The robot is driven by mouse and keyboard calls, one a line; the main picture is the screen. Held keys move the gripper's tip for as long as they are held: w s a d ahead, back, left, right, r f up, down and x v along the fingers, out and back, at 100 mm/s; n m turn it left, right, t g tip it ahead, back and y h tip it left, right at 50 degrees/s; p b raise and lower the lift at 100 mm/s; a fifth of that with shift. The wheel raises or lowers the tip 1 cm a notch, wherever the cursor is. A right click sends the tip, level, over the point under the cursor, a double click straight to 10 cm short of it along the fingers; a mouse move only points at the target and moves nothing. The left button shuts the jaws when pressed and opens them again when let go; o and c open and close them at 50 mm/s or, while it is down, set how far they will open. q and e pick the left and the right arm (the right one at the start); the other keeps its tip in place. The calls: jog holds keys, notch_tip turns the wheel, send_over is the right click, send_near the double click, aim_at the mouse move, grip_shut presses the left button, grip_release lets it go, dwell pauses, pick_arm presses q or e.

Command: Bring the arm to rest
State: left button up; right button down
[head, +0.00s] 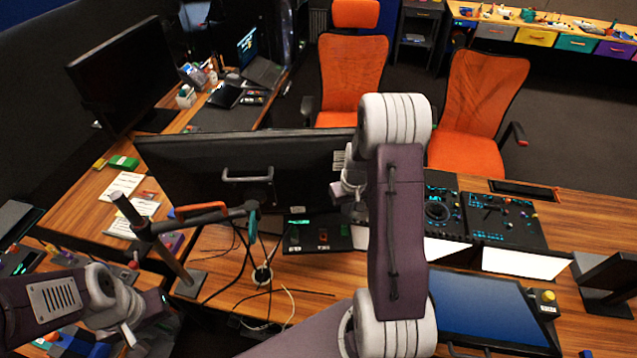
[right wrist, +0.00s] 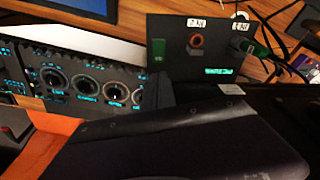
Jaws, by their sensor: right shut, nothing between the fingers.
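My right arm rises through the middle of the head view, its forearm bent over the desk. Its wrist is partly hidden behind the purple link. In the right wrist view, my right gripper (right wrist: 185,140) is a dark shape across the bottom, shut and empty; its fingertips are hard to make out. A small black panel (right wrist: 175,72) with a green part, an orange-red ring and white labels stands beyond it, apart. It also shows in the head view (head: 340,240). My left gripper (head: 150,308) is at the lower left, small and partly hidden; its jaws are unclear.
A large monitor (head: 210,150) stands behind the small panel. Two dial consoles (head: 505,220) and a blue screen (head: 480,308) lie to the right. Cables (head: 262,290) cross the desk.

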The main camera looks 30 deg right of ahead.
jog(key=shift+a+f, duration=0.1)
jog(key=shift+a, duration=0.1)
jog(key=shift+n, duration=0.4)
jog(key=s+a+b, duration=0.1)
jog(key=a+b, duration=0.1)
jog(key=a+f+b, duration=0.1)
jog(key=a+b, duration=0.1)
jog(key=a, duration=0.1)
jog(key=s+a+b, duration=0.1)
jog(key=a+b, duration=0.1)
jog(key=shift+s+a+f, duration=0.25)
jog(key=shift+s+f, duration=0.1)
jog(key=shift+f, duration=0.05)
jog(key=s+a+f+n+b, duration=0.1)
jog(key=s+a+b, duration=0.4)
jog(key=s+a, duration=0.4)
jog(key=shift+s+g+y, duration=0.3)
jog(key=shift+s, duration=0.05)
jog(key=shift+s+a, duration=0.1)
